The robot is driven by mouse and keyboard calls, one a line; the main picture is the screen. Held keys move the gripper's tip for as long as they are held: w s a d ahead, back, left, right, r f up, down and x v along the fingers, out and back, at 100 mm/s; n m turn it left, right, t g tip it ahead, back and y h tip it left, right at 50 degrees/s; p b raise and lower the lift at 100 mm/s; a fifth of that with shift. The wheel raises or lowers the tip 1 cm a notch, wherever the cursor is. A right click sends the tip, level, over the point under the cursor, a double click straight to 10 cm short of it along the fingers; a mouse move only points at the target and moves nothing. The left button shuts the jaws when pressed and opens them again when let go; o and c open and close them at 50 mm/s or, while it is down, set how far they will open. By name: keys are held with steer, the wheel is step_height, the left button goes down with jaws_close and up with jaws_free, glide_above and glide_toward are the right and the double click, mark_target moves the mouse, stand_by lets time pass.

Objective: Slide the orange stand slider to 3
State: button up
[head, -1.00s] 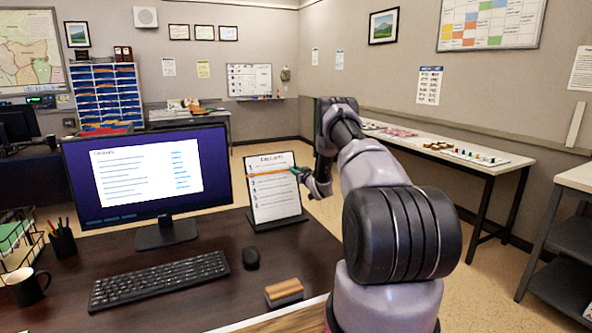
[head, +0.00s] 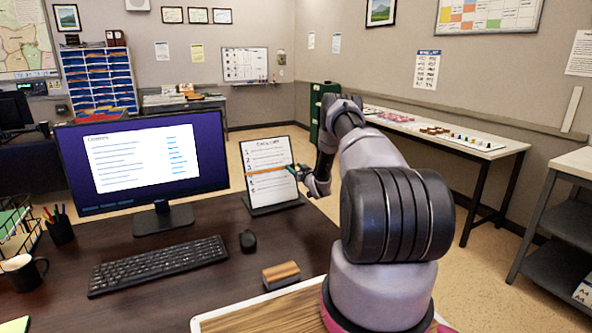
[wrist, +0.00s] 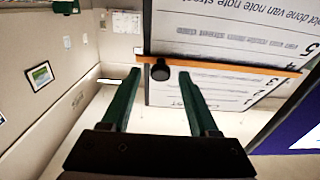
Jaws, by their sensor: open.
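The white checklist stand (head: 268,193) stands upright on the desk, right of the monitor. Its orange slider (head: 268,174) is a thin bar across the numbered sheet. In the wrist view the stand (wrist: 220,30) appears upside down, with the slider (wrist: 225,65) right beside line 4, on its line 3 side. I cannot tell its exact alignment with 3. A black knob (wrist: 160,70) sits at the slider's end. My gripper (wrist: 158,74) is open, its green fingertips on either side of the knob; contact is unclear. In the head view my gripper (head: 293,170) is at the stand's right edge.
The monitor (head: 150,170) is close left of the stand. A keyboard (head: 160,266), mouse (head: 248,240) and wooden-topped block (head: 281,275) lie on the desk in front. Free floor lies right of the stand, before the long side table (head: 450,138).

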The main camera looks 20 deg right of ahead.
steer(key=s, duration=1)
steer(key=shift+s+d, duration=0.2)
steer(key=shift+s, duration=0.2)
steer(key=s+a+r+m+g+h, duration=0.1)
steer(key=a+r+g, duration=0.15)
steer(key=r, duration=1.15)
steer(key=s+a+r+m+g+h, duration=0.15)
steer(key=a+r, duration=0.25)
steer(key=r, duration=1)
steer(key=s+a+r+g, duration=0.2)
steer(key=s+a+r, duration=0.2)
steer(key=s+r, duration=0.3)
steer(key=s+a+r+g, duration=0.1)
steer(key=s+a+r, duration=0.35)
steer(key=s, duration=0.35)
steer(key=s+a+g+y, duration=0.1)
steer(key=s+a, duration=0.2)
steer(key=s, duration=0.6)
steer(key=s+a+r+m+g+y, duration=0.1)
steer(key=s+a, duration=0.3)
steer(key=s, duration=0.6)
steer(key=s+a+m+g+y, duration=0.1)
steer(key=s+a, duration=0.3)
steer(key=s, duration=0.6)
steer(key=shift+r+g+y, duration=0.25)
steer(key=shift+g+y, duration=0.25)
steer(key=shift+y, duration=0.05)
